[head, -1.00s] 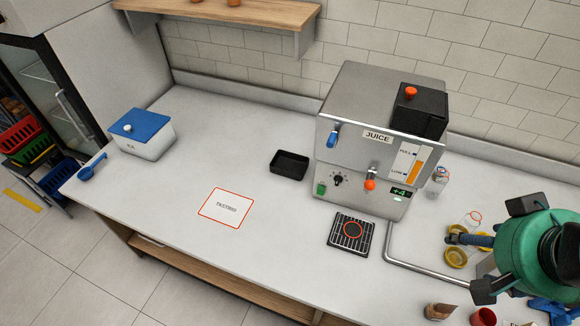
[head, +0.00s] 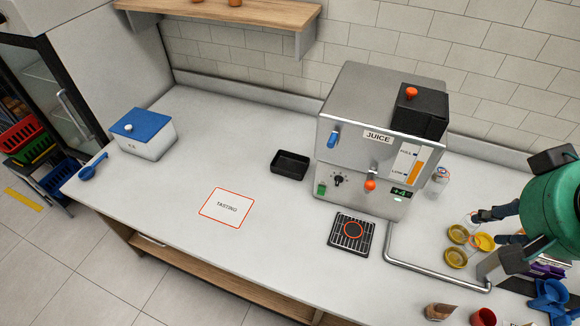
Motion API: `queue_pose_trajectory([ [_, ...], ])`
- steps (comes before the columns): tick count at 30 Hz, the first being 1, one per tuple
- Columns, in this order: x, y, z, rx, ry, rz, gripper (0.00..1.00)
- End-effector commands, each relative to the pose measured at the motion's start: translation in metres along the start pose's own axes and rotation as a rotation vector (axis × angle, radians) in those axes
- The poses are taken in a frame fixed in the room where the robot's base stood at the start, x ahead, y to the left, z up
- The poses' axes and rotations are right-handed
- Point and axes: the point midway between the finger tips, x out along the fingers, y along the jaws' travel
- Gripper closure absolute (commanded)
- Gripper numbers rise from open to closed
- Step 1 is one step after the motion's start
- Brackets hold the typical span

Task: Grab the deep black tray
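The deep black tray (head: 290,166) is a small rectangular open tray. It sits on the white counter just left of the juice machine and looks empty. My gripper (head: 487,228) is at the right side of the head view, above the jar lids and well to the right of the tray. Its two dark fingers show apart with nothing visible held between them, so it looks open. The green arm link hides part of the counter behind it.
The juice machine (head: 350,110) stands between my gripper and the tray, with a black drip grate (head: 340,238) and a metal rail (head: 420,270) in front. A "TASTING" card (head: 226,208) and a blue-lidded box (head: 146,137) lie left. The counter's left middle is clear.

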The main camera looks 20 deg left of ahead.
Motion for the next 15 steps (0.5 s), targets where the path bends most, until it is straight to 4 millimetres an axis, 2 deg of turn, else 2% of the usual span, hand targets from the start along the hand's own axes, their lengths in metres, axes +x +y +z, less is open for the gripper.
queue_pose_trajectory([
  [8,-0.012,-0.022,-0.067,-0.146,-0.046,-0.032,0.70],
  [15,-0.015,-0.050,-0.129,-0.293,-0.089,-0.064,0.70],
])
